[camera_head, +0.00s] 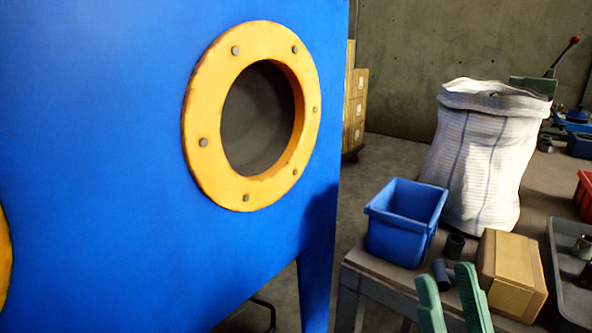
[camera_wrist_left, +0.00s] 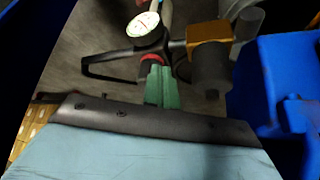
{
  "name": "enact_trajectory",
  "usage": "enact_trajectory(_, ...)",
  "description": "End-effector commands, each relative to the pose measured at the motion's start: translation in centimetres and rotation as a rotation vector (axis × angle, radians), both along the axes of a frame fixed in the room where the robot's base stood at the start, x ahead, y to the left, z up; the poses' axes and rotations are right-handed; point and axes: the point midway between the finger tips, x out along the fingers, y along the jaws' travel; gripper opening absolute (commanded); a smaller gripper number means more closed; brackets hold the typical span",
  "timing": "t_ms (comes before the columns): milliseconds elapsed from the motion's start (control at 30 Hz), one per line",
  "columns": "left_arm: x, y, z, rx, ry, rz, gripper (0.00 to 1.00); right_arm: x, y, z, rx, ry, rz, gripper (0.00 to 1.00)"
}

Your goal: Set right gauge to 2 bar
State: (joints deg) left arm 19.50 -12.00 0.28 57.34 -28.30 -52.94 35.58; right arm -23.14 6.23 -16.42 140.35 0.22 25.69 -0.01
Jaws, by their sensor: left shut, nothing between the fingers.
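A pressure gauge (camera_wrist_left: 145,25) with a white round face and black rim shows in the left wrist view, at the top. Its reading is too small to make out, and I cannot tell whether it is the right gauge. A red and dark knob (camera_wrist_left: 150,60) sits just below it. My left gripper (camera_wrist_left: 161,72), with green fingers, is shut and empty, its tips close to the knob; contact cannot be told. In the head view no gauge shows. My right gripper (camera_head: 445,273) is at the bottom right, its green fingers apart and nothing between them.
A brass block (camera_wrist_left: 208,32) and dark cylinder (camera_wrist_left: 211,66) stand close beside my left fingers. The blue cabinet (camera_head: 90,150) with its yellow port ring (camera_head: 202,165) fills the head view's left. A blue bin (camera_head: 400,235), cardboard box (camera_head: 510,270) and white sack (camera_head: 485,150) crowd the bench.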

Motion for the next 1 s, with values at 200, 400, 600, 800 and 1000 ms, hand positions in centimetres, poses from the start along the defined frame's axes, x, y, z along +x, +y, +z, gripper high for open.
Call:
enact_trajectory(200,0.24,0.00,-0.01,0.000,0.000,0.000,0.00,0.00,-0.01,-0.18,0.000,0.001,0.000,0.36)
enact_trajectory(400,0.47,0.03,-0.03,0.000,0.000,0.000,0.00,0.00,0.00,-0.34,0.000,0.001,0.000,0.36)
enact_trajectory(600,0.52,0.06,0.00,0.000,0.000,0.000,0.00,-0.02,-0.01,-0.32,0.000,-0.001,0.000,0.36)
enact_trajectory(800,0.55,0.08,0.02,0.000,-0.001,0.000,0.00,-0.24,-0.06,-0.09,0.006,-0.021,0.000,0.36)
enact_trajectory(1000,0.58,-0.14,0.12,0.000,-0.001,0.000,0.00,-0.19,-0.05,0.13,0.005,-0.015,0.000,0.36)
